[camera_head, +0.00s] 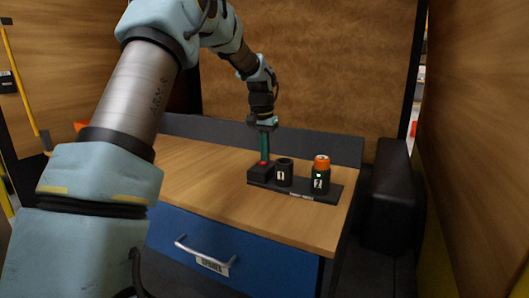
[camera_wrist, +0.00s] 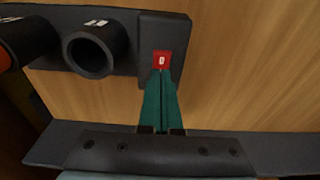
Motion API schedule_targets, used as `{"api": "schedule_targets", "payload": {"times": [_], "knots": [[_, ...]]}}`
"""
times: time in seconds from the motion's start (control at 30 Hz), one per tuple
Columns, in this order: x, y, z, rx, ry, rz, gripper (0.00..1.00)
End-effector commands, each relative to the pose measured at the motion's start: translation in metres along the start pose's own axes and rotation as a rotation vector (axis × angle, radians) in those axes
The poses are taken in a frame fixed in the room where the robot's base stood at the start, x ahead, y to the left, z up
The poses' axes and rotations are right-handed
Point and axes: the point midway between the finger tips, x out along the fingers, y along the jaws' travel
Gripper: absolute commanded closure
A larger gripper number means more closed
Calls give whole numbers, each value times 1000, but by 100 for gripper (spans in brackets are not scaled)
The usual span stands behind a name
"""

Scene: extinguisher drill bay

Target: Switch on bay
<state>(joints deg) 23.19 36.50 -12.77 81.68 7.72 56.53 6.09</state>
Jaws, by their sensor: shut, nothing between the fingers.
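A black switch box (camera_head: 256,175) with a red switch (camera_head: 264,162) stands at the left end of a dark base on the wooden worktop. The red switch also shows in the wrist view (camera_wrist: 162,60), with a white mark on its face. My gripper (camera_head: 264,158) points down at the switch box, its green fingers together and empty. In the wrist view the fingertips (camera_wrist: 160,74) are at the edge of the red switch. I cannot tell whether they touch it.
An empty black holder marked 1 (camera_head: 284,174) stands right of the switch box. A second holder marked 2 (camera_head: 318,184), with a small green light, holds an orange-topped cylinder (camera_head: 322,161). The worktop (camera_head: 200,170) is clear to the left. A raised dark back edge (camera_head: 330,146) runs behind.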

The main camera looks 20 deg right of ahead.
Motion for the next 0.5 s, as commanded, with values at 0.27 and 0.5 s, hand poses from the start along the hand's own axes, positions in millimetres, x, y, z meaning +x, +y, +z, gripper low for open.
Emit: {"api": "schedule_targets", "payload": {"times": [0.27, 0.5], "knots": [[-1, 0, 13, -1, -5, 1, 100], [-2, 0, 16, -1, -3, 1, 100]]}}
